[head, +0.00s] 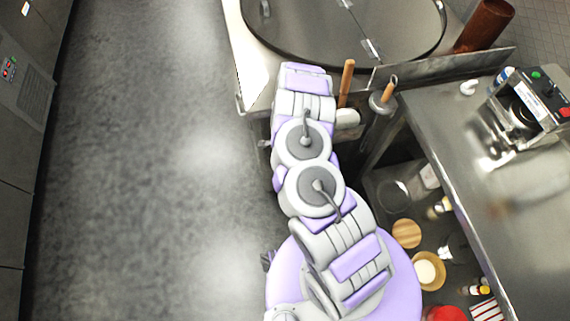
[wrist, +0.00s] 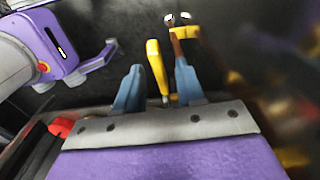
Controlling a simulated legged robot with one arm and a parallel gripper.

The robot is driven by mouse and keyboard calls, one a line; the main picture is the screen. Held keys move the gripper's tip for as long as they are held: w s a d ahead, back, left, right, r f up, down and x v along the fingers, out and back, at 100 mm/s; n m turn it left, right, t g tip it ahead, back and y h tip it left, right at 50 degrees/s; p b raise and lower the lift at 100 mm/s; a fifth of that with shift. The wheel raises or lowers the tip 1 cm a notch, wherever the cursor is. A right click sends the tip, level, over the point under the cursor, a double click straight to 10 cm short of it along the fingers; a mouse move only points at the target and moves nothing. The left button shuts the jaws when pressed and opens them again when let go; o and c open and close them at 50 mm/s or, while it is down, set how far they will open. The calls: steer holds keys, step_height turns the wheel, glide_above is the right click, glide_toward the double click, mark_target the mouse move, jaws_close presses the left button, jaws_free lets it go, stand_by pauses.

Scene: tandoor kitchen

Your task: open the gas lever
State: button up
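The gas lever (wrist: 157,66) shows in the wrist view as a yellow handle on a thin metal stem. My gripper (wrist: 156,74) has its two blue-grey fingers apart, one on each side of the handle. The handle stands nearer the right finger, and I cannot tell whether they touch. Behind the right finger is another yellow fitting (wrist: 185,32) with shiny metal ends. In the head view my arm reaches up to the tandoor counter; my fingers and the lever are hidden there.
The tandoor (head: 345,25) with its round rim stands at the top. Wooden-handled tools (head: 346,82) hang beside my arm. A steel table (head: 500,190) with an appliance (head: 530,108) is on the right, with bowls (head: 428,271) on the shelf below. The floor (head: 150,170) on the left is clear.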

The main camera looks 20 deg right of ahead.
steer(key=shift+d+f+b, duration=0.25)
steer(key=shift+f, duration=0.3)
steer(key=shift+d+f+b, duration=0.25)
steer(key=shift+f, duration=0.3)
steer(key=shift+a+f, duration=0.1)
steer(key=shift+f, duration=0.2)
steer(key=shift+a, duration=0.6)
steer(key=shift+d, duration=0.5)
steer(key=c, duration=0.5)
jaws_close()
steer(key=shift+w+a, duration=0.1)
steer(key=shift+a, duration=0.1)
